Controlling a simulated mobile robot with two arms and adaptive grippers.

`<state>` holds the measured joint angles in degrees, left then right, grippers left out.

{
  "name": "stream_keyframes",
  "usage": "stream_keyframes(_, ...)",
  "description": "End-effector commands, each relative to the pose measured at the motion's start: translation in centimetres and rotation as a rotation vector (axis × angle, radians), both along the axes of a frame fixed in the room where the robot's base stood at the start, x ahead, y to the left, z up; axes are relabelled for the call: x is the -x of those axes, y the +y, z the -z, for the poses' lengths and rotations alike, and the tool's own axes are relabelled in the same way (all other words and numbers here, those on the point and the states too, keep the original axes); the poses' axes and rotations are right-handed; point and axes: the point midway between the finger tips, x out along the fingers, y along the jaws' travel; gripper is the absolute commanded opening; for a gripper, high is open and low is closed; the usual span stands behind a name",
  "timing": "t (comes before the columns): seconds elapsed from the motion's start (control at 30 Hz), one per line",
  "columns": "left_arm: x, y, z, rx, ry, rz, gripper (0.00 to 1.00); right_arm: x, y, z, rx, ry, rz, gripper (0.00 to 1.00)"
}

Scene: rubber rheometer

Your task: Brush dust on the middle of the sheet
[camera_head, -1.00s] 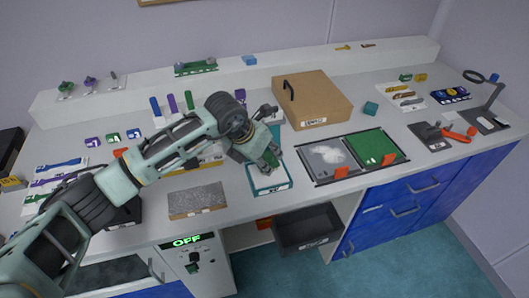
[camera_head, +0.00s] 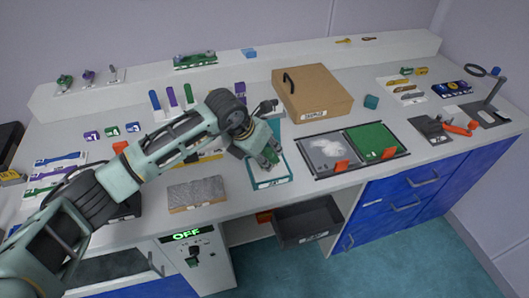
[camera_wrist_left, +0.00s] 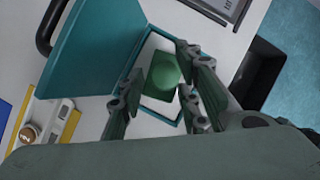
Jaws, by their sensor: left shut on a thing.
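My left gripper (camera_head: 269,162) is low over a teal box (camera_head: 272,183) on the bench, fingers pointing down. In the left wrist view a green piece with a rounded top (camera_wrist_left: 163,76) sits between the fingers, above the white inside of the box; whether it touches the box cannot be told. The box's teal lid (camera_wrist_left: 92,55) stands open. To its right, a dark frame (camera_head: 318,177) holds a grey panel (camera_head: 312,165) with a whitish dust patch (camera_head: 325,149) near its middle and a green panel (camera_head: 374,140). My right gripper is out of view.
A brown box with a handle (camera_head: 312,92) stands behind the frame. A grey textured slab (camera_head: 196,193) lies left of the teal box. A dark open bin (camera_head: 303,222) is below the bench edge. Orange tabs mark the frame's front. Small tools lie at right.

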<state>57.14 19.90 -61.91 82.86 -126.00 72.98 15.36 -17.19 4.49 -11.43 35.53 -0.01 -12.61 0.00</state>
Motion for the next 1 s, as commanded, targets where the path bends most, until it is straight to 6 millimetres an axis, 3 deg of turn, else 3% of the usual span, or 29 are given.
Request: stream_keyframes(1.0,-0.01,0.02,0.84,0.0,0.0,0.0,0.07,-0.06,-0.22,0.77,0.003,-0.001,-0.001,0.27)
